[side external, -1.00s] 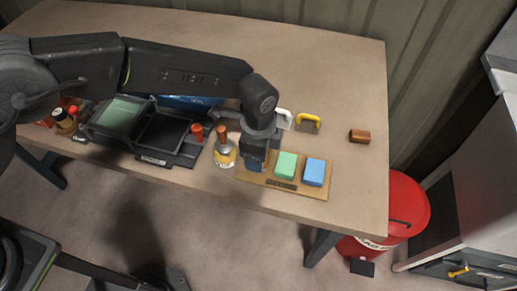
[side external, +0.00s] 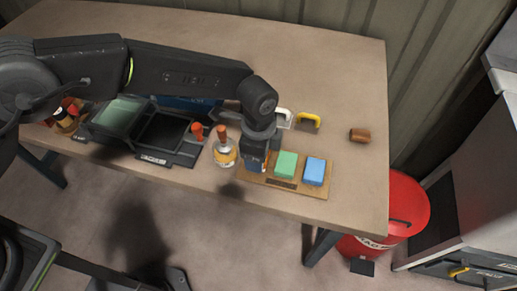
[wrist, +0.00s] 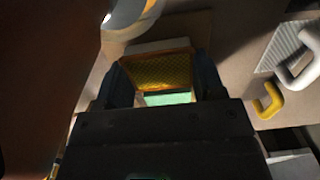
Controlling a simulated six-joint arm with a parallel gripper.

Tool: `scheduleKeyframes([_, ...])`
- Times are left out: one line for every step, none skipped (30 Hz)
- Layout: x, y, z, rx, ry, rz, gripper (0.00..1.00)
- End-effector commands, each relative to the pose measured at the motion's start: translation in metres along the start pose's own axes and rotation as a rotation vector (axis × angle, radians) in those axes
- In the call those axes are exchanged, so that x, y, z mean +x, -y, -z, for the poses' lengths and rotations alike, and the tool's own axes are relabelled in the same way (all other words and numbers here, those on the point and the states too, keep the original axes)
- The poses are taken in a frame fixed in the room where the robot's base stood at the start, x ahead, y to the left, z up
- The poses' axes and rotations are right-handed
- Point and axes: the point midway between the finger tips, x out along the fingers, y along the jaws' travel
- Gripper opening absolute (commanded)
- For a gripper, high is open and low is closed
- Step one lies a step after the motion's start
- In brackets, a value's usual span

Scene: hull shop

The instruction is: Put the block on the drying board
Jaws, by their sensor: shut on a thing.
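My gripper (side external: 256,168) is shut on an orange-yellow block with a textured face, seen between the fingers in the wrist view (wrist: 160,72). In the side view only a thin orange edge of it shows beside the fingers. The gripper is over the left end of the tan drying board (side external: 312,192). Whether the block touches the board is hidden by the fingers. A green block (side external: 286,165) and a blue block (side external: 315,171) sit on the board, to the right of my gripper.
A tin with an orange-handled brush (side external: 224,155) stands just left of the board. A black tray (side external: 165,135) is farther left. White (side external: 283,118) and yellow (side external: 308,122) handles lie behind the board. A brown piece (side external: 360,135) lies at right. The back of the bench is clear.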

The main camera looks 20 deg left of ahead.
Motion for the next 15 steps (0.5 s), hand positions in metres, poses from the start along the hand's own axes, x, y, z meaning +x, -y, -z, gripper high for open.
scheduleKeyframes([0.0009, 0.0000, 0.0000, 0.000, 0.000, 0.000, 0.42])
scheduleKeyframes([0.0013, 0.0000, 0.0000, 0.000, 0.000, 0.000, 0.42])
scheduleKeyframes([0.0018, 0.0000, 0.0000, 0.000, 0.000, 0.000, 0.42])
scheduleKeyframes([0.0023, 0.0000, 0.0000, 0.000, 0.000, 0.000, 0.42])
scheduleKeyframes([0.0027, 0.0000, 0.0000, 0.000, 0.000, 0.000, 0.42])
scheduleKeyframes([0.0032, 0.0000, 0.0000, 0.000, 0.000, 0.000, 0.42])
scheduleKeyframes([0.0036, 0.0001, 0.0000, 0.000, 0.000, 0.000, 0.42])
scheduleKeyframes([0.0040, 0.0001, 0.0000, 0.000, 0.000, 0.000, 0.42])
scheduleKeyframes([0.0037, 0.0001, 0.0001, 0.000, 0.000, 0.000, 0.66])
scheduleKeyframes([0.0037, 0.0001, 0.0001, 0.000, 0.000, 0.000, 0.69])
scheduleKeyframes([0.0037, 0.0001, 0.0000, 0.000, 0.000, 0.000, 0.72])
scheduleKeyframes([0.0037, 0.0000, 0.0000, 0.000, 0.000, 0.000, 0.76])
scheduleKeyframes([0.0037, 0.0000, 0.0000, 0.000, 0.000, 0.000, 0.79])
scheduleKeyframes([0.0037, 0.0000, 0.0000, 0.000, 0.000, 0.000, 0.82])
scheduleKeyframes([0.0037, 0.0000, 0.0000, 0.000, 0.000, 0.000, 0.85])
